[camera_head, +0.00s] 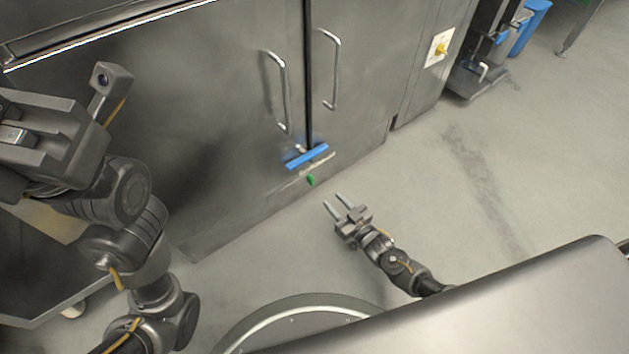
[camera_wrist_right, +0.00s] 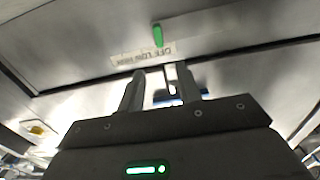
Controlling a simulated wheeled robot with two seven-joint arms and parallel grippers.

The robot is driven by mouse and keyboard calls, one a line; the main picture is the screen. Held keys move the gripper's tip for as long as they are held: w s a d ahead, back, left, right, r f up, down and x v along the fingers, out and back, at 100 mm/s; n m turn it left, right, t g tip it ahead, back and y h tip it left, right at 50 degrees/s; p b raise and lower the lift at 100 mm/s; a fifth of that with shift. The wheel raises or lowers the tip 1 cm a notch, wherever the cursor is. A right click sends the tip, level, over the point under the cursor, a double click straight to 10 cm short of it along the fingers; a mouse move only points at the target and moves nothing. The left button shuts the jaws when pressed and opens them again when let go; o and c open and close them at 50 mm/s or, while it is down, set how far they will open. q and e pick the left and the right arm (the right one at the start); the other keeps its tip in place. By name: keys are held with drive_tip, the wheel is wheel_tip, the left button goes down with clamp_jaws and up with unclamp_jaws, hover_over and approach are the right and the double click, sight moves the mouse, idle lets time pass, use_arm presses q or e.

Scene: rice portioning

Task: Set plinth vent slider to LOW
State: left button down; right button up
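The vent slider's green knob (camera_head: 311,180) sits low on the plinth of the steel cabinet, just below a pale label strip (camera_head: 318,164). In the right wrist view the green knob (camera_wrist_right: 157,35) stands beside the label (camera_wrist_right: 143,55), whose small lettering is upside down; I cannot tell surely which mark the knob is at. My right gripper (camera_head: 336,203) is open and empty, its fingers pointing at the plinth, short of the knob and apart from it. Its spread fingers also show in the wrist view (camera_wrist_right: 160,82). My left gripper (camera_head: 14,138) is at the far left, its fingers unclear.
A blue bar-shaped piece (camera_head: 307,156) sits just above the label, at the foot of the cabinet doors. Two upright door handles (camera_head: 277,90) (camera_head: 333,68) stick out above it. A yellow switch (camera_head: 440,48) is at the right. The floor (camera_head: 440,190) right of my right gripper is clear.

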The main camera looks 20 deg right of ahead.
sight(313, 180)
drive_tip(key=b+x, duration=0.4)
drive_tip(key=x, duration=0.5)
drive_tip(key=shift+w+a+f+b, duration=0.1)
drive_tip(key=shift+f+b, duration=0.1)
drive_tip(key=shift+b, duration=0.15)
drive_tip(key=shift+w+a+r, duration=0.15)
drive_tip(key=shift+w+a, duration=0.1)
drive_tip(key=shift+w, duration=0.4)
drive_tip(key=shift+c, duration=0.3)
clamp_jaws()
